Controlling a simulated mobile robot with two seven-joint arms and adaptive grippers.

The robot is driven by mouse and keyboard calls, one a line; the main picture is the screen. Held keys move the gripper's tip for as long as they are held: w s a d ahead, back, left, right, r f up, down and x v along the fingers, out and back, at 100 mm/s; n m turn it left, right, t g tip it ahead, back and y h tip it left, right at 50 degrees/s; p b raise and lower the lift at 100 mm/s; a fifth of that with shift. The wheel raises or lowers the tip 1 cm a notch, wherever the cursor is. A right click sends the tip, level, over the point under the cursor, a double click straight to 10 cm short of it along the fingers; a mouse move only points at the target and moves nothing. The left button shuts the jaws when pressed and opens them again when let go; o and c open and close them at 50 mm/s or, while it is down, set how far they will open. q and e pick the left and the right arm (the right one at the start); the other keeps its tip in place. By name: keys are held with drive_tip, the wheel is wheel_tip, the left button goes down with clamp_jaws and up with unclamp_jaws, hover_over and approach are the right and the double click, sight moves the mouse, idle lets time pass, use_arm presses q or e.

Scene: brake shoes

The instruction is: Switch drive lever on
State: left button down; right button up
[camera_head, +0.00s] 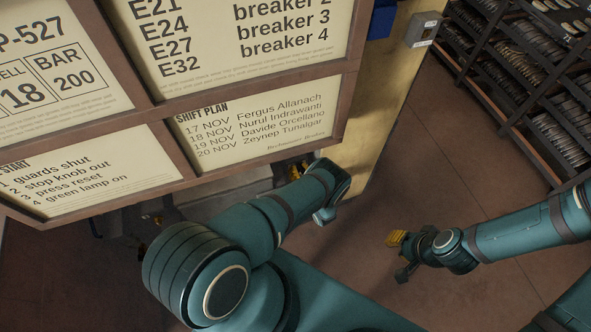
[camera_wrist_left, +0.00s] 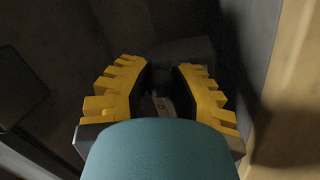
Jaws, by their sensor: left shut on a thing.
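My left gripper (camera_wrist_left: 160,92) is shut on a dark, knob-like part with a short grey metal stem, taken to be the drive lever (camera_wrist_left: 162,106). The yellow toothed fingers stand on both sides of it. Dim light and my own wrist hide much of the lever, so I cannot tell its position. In the head view my left gripper (camera_head: 298,169) is mostly hidden beside the lower edge of the notice board. My right gripper (camera_head: 400,256) is open and empty over the floor at the right, its fingers apart.
The brown-framed notice board (camera_head: 255,82) fills the upper left and hides what is behind it. A yellowish post (camera_head: 372,125) stands right of it, with a small grey box (camera_head: 424,29). A rack of brake shoes (camera_head: 530,75) stands at the upper right. Floor (camera_head: 435,165) between is clear.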

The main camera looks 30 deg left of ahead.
use_arm(q)
drive_tip(key=shift+w, duration=0.1)
idle(0.3)
drive_tip(key=c, duration=0.7)
unclamp_jaws()
drive_tip(key=shift+c, duration=0.2)
wheel_tip(320, 180, up, 10)
drive_tip(key=shift+r, duration=0.1)
drive_tip(key=shift+o, duration=0.2)
